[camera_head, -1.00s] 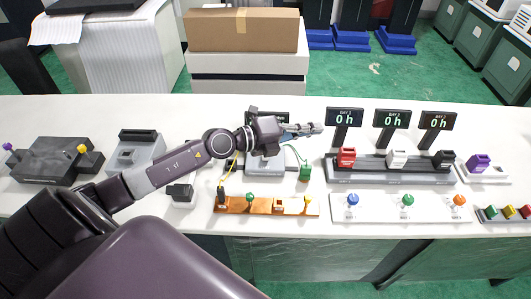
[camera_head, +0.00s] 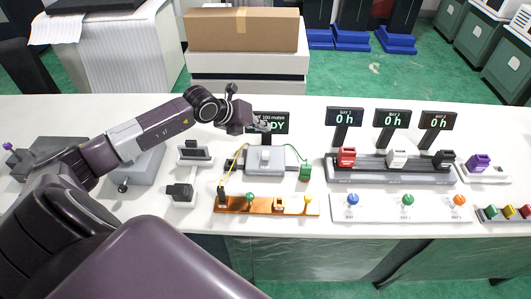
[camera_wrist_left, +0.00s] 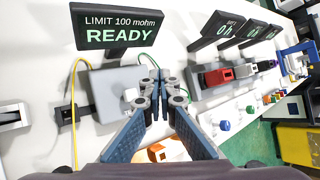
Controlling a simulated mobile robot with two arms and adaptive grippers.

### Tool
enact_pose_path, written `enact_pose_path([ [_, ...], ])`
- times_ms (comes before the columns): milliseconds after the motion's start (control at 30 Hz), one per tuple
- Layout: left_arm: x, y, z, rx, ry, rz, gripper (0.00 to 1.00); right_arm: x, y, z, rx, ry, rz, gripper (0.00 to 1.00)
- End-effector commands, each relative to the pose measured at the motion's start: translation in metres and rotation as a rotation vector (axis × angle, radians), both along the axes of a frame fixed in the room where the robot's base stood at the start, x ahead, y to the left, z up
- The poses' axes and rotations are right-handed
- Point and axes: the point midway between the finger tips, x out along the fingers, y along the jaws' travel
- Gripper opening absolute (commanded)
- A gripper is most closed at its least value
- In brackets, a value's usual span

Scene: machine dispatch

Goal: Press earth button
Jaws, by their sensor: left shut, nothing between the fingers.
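A grey tester box (camera_head: 290,158) stands on the white table and bears a pale button-like block (camera_head: 265,156). In the left wrist view the box (camera_wrist_left: 105,78) and the pale block (camera_wrist_left: 130,96) show just left of the fingers. The black display (camera_wrist_left: 115,27) behind the box reads "LIMIT 100 mohm READY"; in the head view my gripper partly covers this display (camera_head: 280,117). My left gripper (camera_head: 264,126) is shut and empty, and looks to be above the box, near its display. Its closed fingers (camera_wrist_left: 154,82) show in the wrist view. My right gripper is not in view.
An orange board (camera_head: 262,206) with small posts lies in front of the box. Yellow and green cables run beside the box. A black rack (camera_head: 390,172) with red, white and black blocks is at right. A white panel (camera_head: 380,213) with coloured knobs is in front of it.

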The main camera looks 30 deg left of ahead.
Motion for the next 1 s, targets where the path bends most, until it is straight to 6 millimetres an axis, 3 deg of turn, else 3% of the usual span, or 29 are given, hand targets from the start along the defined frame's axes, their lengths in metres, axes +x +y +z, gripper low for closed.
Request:
enact_pose_path([
  [267,0.000,0.000,-0.021,-0.001,0.001,0.000,0.00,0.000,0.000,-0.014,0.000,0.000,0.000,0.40],
  [700,0.000,-0.001,-0.081,-0.002,0.001,0.000,0.00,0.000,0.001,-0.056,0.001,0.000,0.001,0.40],
  [1000,0.000,0.000,-0.088,-0.001,-0.001,-0.001,0.00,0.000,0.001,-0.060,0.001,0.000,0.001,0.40],
])
